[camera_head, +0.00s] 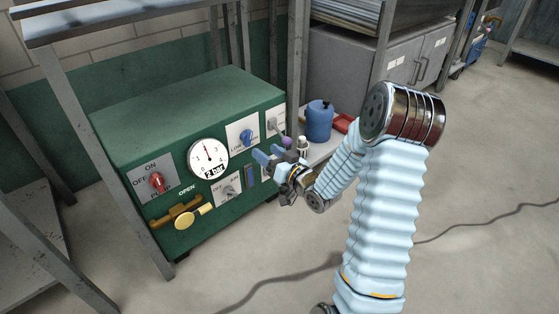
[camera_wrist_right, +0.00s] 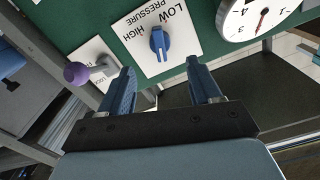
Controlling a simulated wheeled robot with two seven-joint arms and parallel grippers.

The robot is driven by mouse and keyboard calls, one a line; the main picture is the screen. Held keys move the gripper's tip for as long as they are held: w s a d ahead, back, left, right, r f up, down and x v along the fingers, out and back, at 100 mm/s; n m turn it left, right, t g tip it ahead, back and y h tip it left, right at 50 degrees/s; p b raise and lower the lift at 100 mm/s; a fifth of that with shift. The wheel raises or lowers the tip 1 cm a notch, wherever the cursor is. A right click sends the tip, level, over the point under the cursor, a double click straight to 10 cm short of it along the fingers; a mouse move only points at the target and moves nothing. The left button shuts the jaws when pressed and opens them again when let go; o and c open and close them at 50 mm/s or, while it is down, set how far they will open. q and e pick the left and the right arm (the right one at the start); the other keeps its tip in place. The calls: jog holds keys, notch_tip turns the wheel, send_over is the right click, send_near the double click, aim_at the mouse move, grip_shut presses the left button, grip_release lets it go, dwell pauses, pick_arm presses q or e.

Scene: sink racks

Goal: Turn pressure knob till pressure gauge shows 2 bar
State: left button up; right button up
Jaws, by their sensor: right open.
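The blue pressure knob (camera_head: 246,137) sits on a white LOW/HIGH plate on the green box's front. In the right wrist view the knob (camera_wrist_right: 159,42) lies just beyond and between my right gripper's fingertips, apart from them. The gauge is partly cut off in the wrist view (camera_wrist_right: 262,14); I cannot read the needle exactly. My right gripper (camera_head: 267,154) is open and empty, below and right of the knob. My left gripper is out of view.
A purple-tipped lever (camera_wrist_right: 76,73) stands close beside my right gripper. The green box (camera_head: 190,105) also carries a red pump switch (camera_head: 157,182), a grey switch (camera_head: 230,190) and a yellow-handled valve (camera_head: 187,217). Metal rack posts frame it. A blue canister (camera_head: 319,121) stands right.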

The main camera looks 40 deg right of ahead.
jog(key=s, duration=0.5)
jog(key=shift+s+d, duration=0.25)
jog(key=shift+s, duration=0.05)
